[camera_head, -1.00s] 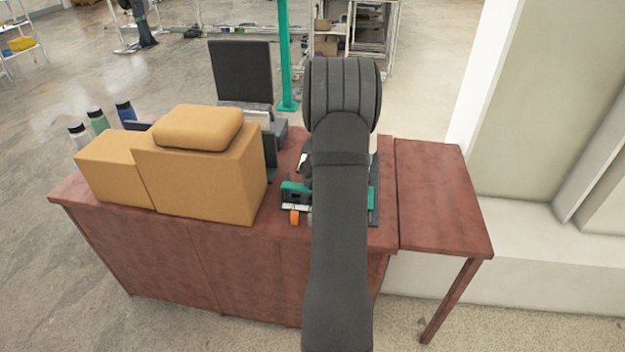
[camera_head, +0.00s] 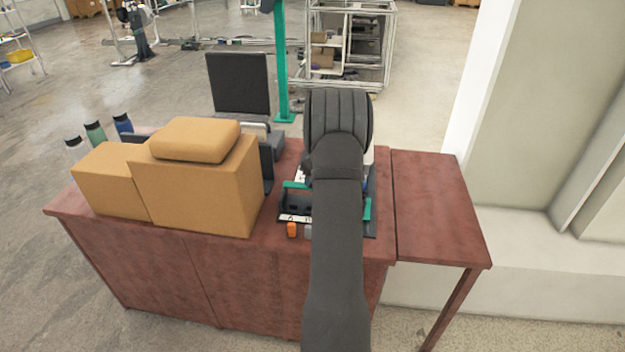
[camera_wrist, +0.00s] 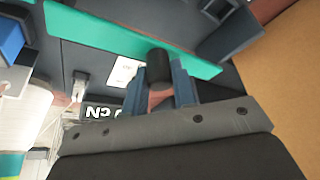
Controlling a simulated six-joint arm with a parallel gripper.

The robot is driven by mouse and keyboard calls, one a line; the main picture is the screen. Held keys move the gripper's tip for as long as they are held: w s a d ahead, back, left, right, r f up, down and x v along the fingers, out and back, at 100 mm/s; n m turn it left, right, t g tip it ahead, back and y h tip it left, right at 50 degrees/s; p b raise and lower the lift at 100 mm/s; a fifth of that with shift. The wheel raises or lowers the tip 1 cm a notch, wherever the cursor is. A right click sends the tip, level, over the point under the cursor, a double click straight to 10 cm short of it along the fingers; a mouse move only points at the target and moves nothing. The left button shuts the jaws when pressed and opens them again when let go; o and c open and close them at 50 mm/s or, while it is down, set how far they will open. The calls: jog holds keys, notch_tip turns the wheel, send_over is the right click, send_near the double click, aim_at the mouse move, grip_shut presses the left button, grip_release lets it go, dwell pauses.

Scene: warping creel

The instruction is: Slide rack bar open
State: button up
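The rack bar is a green bar (camera_head: 296,184) on the dark device at the desk's front. In the head view my arm covers its middle, and a green side piece (camera_head: 367,209) shows at right. In the wrist view the green bar (camera_wrist: 130,38) runs slantwise across the top. A short black knob (camera_wrist: 159,68) stands at the bar. My gripper (camera_wrist: 160,82) has its two blue-grey fingers on either side of the knob and appears shut on it. The gripper is hidden behind my arm in the head view.
Tan boxes (camera_head: 205,190) stand left of the device, with bottles (camera_head: 95,133) beyond. A dark screen (camera_head: 239,83) and a green post (camera_head: 281,70) are behind. An orange item (camera_head: 292,229) lies at the device's front. The right side table (camera_head: 435,205) is clear.

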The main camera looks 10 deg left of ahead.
jog(key=o, duration=0.4)
jog(key=shift+c, duration=0.2)
jog(key=shift+r, duration=0.1)
jog(key=v, duration=1.7)
jog(key=shift+r, duration=0.15)
jog(key=x, duration=1.7)
jog(key=shift+f, duration=0.25)
